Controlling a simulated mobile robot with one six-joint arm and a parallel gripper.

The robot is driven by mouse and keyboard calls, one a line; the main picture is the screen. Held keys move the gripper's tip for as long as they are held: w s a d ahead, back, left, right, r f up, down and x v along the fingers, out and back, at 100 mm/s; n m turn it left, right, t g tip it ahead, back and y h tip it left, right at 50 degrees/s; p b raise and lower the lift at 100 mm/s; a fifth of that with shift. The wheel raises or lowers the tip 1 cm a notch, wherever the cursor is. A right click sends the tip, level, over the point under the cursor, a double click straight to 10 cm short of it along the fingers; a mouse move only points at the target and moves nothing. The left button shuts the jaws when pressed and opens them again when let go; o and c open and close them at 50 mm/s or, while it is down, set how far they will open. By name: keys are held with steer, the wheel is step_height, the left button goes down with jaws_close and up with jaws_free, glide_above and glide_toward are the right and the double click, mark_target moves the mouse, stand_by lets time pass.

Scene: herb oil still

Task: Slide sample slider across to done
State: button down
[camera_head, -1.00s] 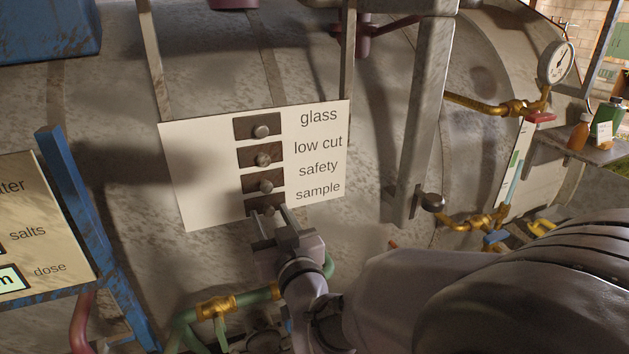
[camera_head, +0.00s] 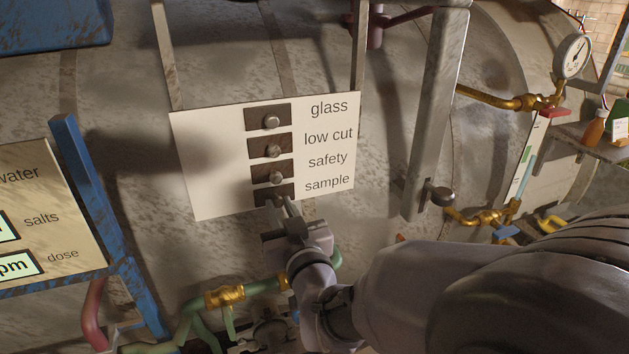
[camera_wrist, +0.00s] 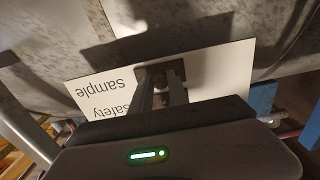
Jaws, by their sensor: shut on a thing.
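The cream panel (camera_head: 210,170) carries dark slider plates with round metal knobs, labelled glass, low cut, safety and sample. The sample slider (camera_head: 265,193) is the lowest one, and my gripper hides most of it. My gripper (camera_head: 283,202) reaches up from below, with its fingers shut on the sample slider's knob. In the wrist view, the two fingers (camera_wrist: 163,92) meet at the knob on the dark plate (camera_wrist: 150,74), beside the upside-down word sample. The knob itself is largely hidden between the fingers.
A grey upright post (camera_head: 435,110) with a knob stands right of the panel. A blue frame with a display board (camera_head: 50,215) is at the left. Green pipes with a brass valve (camera_head: 224,296) run below. A gauge (camera_head: 572,56) and brass pipes are at the right.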

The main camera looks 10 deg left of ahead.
steer(key=shift+a, duration=0.1)
stand_by(0.7)
steer(key=s+a+b, duration=0.1)
steer(key=a, duration=0.1)
steer(key=s+a+b, duration=0.2)
steer(key=a, duration=0.1)
steer(key=s+a+b, duration=0.1)
steer(key=a, duration=0.1)
steer(key=shift+s+a+b, duration=0.3)
steer(key=shift+s+b, duration=0.1)
steer(key=c, duration=1.4)
jaws_free()
steer(key=shift+a, duration=0.1)
steer(key=shift+o, duration=0.7)
steer(key=shift+s+a, duration=0.1)
steer(key=shift+s, duration=0.05)
